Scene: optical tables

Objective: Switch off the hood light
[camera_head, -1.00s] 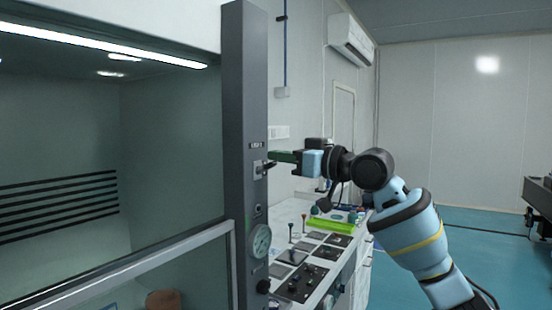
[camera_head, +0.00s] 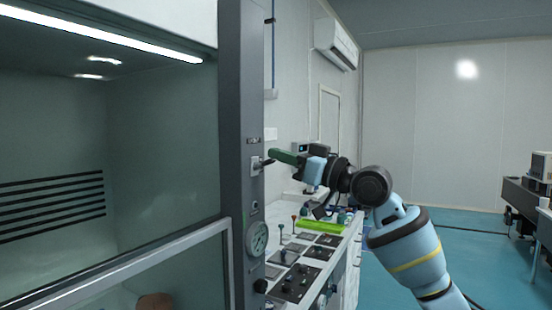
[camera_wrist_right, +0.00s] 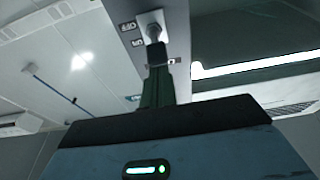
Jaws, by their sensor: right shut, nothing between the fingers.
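The hood light (camera_head: 110,36) is a long strip at the top of the hood, and it glows white. The light switch (camera_head: 257,165) is a small plate with a dark lever on the grey hood post (camera_head: 243,100), under a small label. My right gripper (camera_head: 272,153) is shut and empty, its green fingers close to the lever and slightly above it in the head view. In the right wrist view the shut fingers (camera_wrist_right: 158,84) point at the lever (camera_wrist_right: 153,34); I cannot tell whether they touch it. My left gripper is not in view.
A round gauge (camera_head: 257,238) sits lower on the post. The hood's framed sash (camera_head: 150,262) is at left. A bench with control panels (camera_head: 297,275) and a bright green item (camera_head: 320,226) lies below my right arm. Open floor (camera_head: 480,255) is at right.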

